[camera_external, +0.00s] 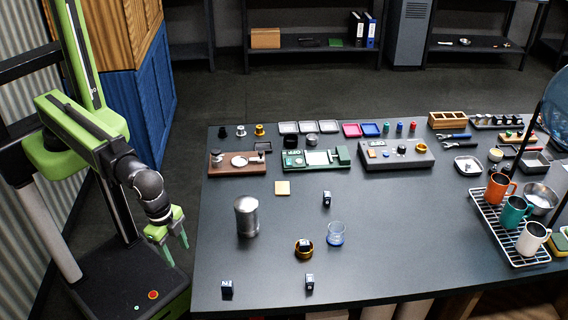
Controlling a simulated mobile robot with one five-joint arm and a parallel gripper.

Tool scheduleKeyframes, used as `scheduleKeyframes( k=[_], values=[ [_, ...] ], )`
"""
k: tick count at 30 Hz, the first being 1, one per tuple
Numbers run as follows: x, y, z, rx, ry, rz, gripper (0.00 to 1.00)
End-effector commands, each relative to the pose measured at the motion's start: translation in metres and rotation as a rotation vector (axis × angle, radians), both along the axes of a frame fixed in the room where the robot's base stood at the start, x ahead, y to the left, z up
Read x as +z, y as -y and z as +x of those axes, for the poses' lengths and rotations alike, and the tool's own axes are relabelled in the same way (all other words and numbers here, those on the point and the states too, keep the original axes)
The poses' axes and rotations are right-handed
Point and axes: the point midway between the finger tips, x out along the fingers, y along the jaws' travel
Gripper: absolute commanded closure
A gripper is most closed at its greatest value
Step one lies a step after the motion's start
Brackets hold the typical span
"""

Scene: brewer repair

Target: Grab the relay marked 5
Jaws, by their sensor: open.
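Several small dark relays with pale marks are on the grey table (400,260). One relay (326,198) stands near the middle, one (305,244) sits at a gold ring (304,254), one (309,282) is near the front, and one (227,287) is at the front left corner. Their marks are too small to read, so I cannot tell which one is marked 5. My gripper (179,253) has green fingers, open and empty, and hangs just off the table's left edge, apart from every relay.
A metal canister (247,216) stands on the left of the table, and a clear glass (335,234) is right of the gold ring. Boards and a control box (395,155) line the back. Mugs (515,213) stand on a rack at right. The front right table area is clear.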

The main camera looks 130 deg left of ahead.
Motion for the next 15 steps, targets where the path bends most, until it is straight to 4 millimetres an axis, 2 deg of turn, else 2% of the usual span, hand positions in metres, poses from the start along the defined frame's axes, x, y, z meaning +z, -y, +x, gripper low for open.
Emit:
scheduleKeyframes(
  k=[1, 5, 9, 12, 15],
  values=[
    [0.006, -0.005, 0.034, 0.051, 0.028, 0.01, 0.47],
    [0.03, -0.028, 0.109, 0.195, 0.11, 0.04, 0.47],
    [0.07, -0.064, 0.199, 0.343, 0.205, 0.07, 0.47],
    [0.098, -0.092, 0.249, 0.408, 0.251, 0.089, 0.47],
    [0.121, -0.117, 0.279, 0.429, 0.268, 0.109, 0.47]
  ],
)
